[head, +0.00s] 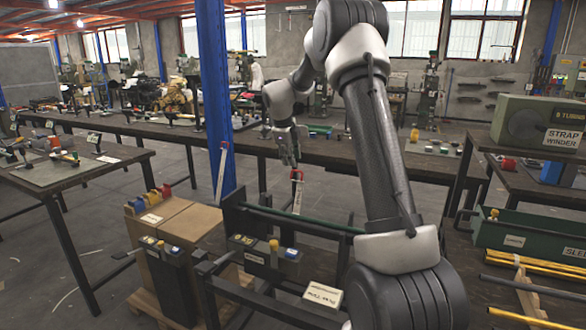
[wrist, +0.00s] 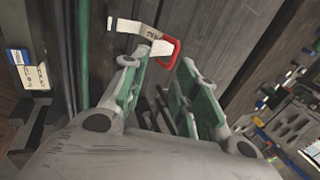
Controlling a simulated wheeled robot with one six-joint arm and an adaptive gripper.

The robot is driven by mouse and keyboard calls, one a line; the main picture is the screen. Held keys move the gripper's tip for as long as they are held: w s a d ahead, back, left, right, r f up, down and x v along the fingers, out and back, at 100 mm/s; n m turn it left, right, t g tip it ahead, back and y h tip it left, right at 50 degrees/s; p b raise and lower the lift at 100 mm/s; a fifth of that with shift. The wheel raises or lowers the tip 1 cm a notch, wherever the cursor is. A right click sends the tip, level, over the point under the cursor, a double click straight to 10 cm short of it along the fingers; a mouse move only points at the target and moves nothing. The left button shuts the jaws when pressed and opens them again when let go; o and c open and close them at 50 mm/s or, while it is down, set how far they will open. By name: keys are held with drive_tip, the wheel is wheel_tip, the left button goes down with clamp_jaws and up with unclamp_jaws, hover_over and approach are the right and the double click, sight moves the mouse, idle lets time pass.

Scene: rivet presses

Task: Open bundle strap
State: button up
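A white strap or lever with printed marks and a red loop end (head: 297,192) stands up at the green bar of the dark rack (head: 232,222). In the wrist view the red loop (wrist: 176,50) and white strip (wrist: 140,30) lie just beyond my fingertips, apart from them as far as I can tell. My gripper (head: 289,160) hangs above the loop, pointing down. In the wrist view my gripper (wrist: 162,65) is open, its green-padded fingers spread with nothing between them. A second white, red-ended strip (head: 222,168) stands to the left, by the blue column.
Cardboard boxes (head: 185,218) with coloured items on top stand left of the rack. A blue column (head: 212,90) rises behind. A long bench (head: 330,143) runs across the back. At the right are a strap winder (head: 540,125) and a green tray (head: 530,235).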

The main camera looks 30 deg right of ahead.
drive_tip(key=v, duration=0.4)
drive_tip(key=shift+s+r, duration=0.1)
drive_tip(key=shift+r, duration=0.1)
